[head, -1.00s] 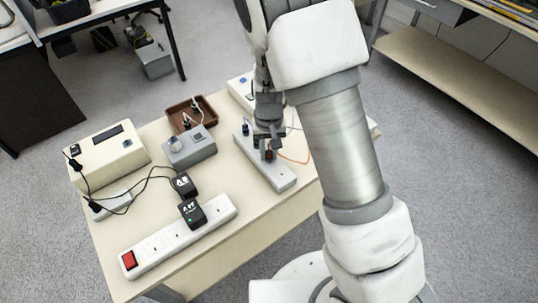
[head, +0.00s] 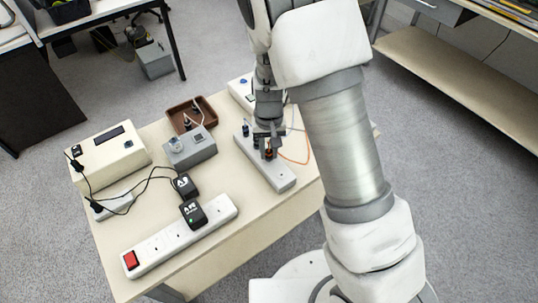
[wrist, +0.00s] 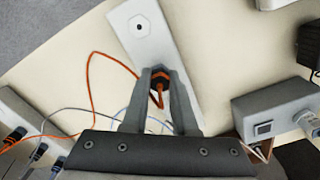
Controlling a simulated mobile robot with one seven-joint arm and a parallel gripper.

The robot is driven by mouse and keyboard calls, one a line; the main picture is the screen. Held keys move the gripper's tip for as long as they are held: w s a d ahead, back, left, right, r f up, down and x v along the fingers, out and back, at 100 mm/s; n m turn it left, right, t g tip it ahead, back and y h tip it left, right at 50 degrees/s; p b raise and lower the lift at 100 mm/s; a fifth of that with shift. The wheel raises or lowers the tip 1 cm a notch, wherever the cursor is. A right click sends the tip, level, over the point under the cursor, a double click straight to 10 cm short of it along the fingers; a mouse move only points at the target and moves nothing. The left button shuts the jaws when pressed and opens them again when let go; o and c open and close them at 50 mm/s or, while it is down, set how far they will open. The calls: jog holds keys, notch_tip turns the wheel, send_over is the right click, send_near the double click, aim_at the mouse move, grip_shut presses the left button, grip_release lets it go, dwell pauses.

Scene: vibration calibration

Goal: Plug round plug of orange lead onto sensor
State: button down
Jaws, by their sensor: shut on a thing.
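My gripper (head: 267,150) is over the long pale block near the table's right side. In the wrist view its fingers (wrist: 160,78) are shut on the dark and orange round plug of the orange lead (wrist: 158,94). The orange lead (wrist: 92,80) loops left from the plug; it also shows right of my gripper in the head view (head: 305,160). I cannot tell whether the plug touches the block.
A brown tray (head: 187,107), a cream instrument (head: 110,154) and a power strip (head: 165,243) with black adapters stand to the left. Other leads lie near my gripper.

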jog(key=shift+r+p, duration=1.1)
jog(key=shift+r, duration=0.5)
jog(key=shift+a, duration=0.1)
jog(key=shift+w+a+r+p, duration=0.1)
jog(key=shift+a+r+p, duration=0.1)
jog(key=shift+a+p, duration=0.3)
notch_tip(320, 180, up, 6)
jog(key=p, duration=0.7)
send_over(174, 142)
jog(key=shift+w+r, duration=0.15)
jog(key=shift+f+b, duration=0.85)
jog(key=shift+f, duration=0.05)
jog(key=shift+f+b, duration=0.45)
jog(key=shift+f, duration=0.3)
jog(key=shift+f+b, duration=0.95)
jog(key=shift+f, duration=0.05)
dwell(0.8)
